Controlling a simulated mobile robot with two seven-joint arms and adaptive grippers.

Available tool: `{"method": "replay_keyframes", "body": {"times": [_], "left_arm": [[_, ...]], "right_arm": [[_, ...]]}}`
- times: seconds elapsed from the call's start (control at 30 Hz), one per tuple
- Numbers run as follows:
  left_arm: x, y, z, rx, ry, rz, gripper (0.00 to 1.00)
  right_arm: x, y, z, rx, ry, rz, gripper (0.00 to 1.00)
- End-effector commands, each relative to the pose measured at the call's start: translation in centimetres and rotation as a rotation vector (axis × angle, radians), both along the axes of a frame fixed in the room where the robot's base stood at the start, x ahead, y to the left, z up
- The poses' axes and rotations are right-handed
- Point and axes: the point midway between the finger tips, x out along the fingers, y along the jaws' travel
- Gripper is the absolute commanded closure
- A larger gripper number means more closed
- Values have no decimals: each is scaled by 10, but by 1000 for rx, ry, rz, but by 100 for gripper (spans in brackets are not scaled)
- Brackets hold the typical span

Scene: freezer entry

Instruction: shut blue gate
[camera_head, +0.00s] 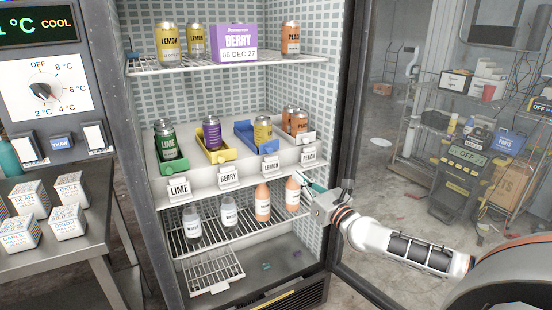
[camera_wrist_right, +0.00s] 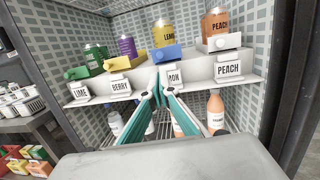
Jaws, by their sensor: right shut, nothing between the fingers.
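The blue gate (camera_head: 270,146) is at the front of the lemon lane on the middle shelf, with a lemon can (camera_head: 263,129) behind it. In the right wrist view the blue gate (camera_wrist_right: 168,54) sits above the lemon label, below the lemon can. I cannot tell whether it is fully shut. My right gripper (camera_head: 307,181) is in front of the shelf at the right, below the peach label. In the right wrist view its teal fingers (camera_wrist_right: 157,88) are together and empty, overlapping the lemon label below the blue gate. Contact with the shelf is unclear. My left gripper is not in view.
Green (camera_head: 171,165), yellow (camera_head: 222,156) and white (camera_head: 305,138) gates stand beside it. Bottles stand on the wire rack (camera_head: 190,238) below. The cabinet's open glass door (camera_head: 400,190) is at right. A side table (camera_head: 60,255) with labelled boxes is at left.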

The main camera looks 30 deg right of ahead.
Motion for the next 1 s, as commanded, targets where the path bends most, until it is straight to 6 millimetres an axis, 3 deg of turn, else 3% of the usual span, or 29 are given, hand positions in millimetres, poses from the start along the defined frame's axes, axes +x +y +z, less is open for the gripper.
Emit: {"method": "replay_keyframes", "body": {"times": [0.7, 1.0], "left_arm": [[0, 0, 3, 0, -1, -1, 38], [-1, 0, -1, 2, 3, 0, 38]], "right_arm": [[102, 2, 16, 1, -3, -3, 100], [128, 3, 19, -2, -1, -2, 100]]}}
